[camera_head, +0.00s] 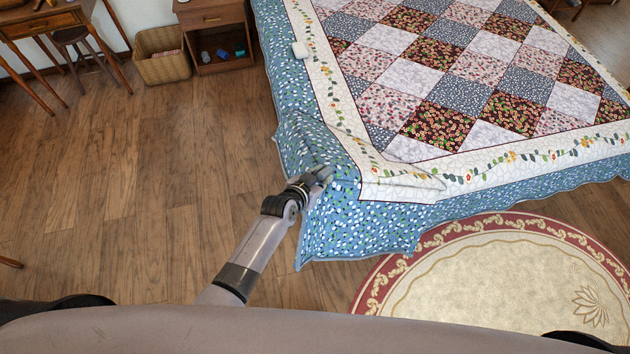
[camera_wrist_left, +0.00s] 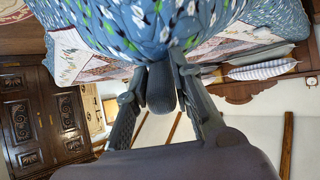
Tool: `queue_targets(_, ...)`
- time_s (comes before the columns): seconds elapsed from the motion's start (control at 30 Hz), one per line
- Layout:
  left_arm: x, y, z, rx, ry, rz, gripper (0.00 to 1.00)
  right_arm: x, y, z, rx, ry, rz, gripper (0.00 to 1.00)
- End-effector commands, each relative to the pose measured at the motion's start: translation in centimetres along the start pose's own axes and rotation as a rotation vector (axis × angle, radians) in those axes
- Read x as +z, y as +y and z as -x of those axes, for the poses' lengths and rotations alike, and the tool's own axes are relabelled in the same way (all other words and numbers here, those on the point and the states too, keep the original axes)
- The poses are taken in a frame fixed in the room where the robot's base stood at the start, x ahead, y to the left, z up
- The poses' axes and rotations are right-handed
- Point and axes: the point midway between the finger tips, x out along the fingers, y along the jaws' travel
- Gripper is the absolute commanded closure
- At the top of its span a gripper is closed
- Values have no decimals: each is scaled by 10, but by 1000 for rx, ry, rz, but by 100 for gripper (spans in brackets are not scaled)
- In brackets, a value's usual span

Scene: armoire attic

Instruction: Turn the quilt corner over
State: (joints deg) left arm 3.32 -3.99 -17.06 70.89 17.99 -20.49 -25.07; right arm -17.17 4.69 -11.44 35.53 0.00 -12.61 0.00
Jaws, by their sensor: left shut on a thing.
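The quilt (camera_head: 440,85) covers the bed, with a patchwork middle, a white flowered band and a blue dotted border. Its near left corner (camera_head: 345,235) hangs down towards the floor, and the white band is creased and folded beside it. My left gripper (camera_head: 318,180) is at this corner, shut on the blue border. In the left wrist view, blue dotted cloth (camera_wrist_left: 150,30) bulges between and above the fingers of my left gripper (camera_wrist_left: 165,80). The fingertips are partly hidden by the cloth. My right gripper is not in view.
A round red and cream rug (camera_head: 500,275) lies on the floor by the bed's near side. A wicker basket (camera_head: 162,68) and a wooden nightstand (camera_head: 215,50) stand at the back left. The wooden floor left is clear.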

Motion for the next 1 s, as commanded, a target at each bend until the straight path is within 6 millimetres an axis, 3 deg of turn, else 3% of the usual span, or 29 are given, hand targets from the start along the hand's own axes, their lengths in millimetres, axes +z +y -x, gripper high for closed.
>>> queue_targets(0.2, -13, -2, 0, -3, -28, -1, 100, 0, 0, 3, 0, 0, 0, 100)
queue_targets(0.67, -15, -2, 0, -3, -36, -4, 100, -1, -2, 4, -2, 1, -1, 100)
queue_targets(0.7, -15, -2, 0, -3, -36, -4, 77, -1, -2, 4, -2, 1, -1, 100)
queue_targets(0.8, -15, -2, 0, -3, -35, -4, 71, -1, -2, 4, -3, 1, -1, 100)
queue_targets(1.0, -15, -1, 0, -1, -36, -2, 70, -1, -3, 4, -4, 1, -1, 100)
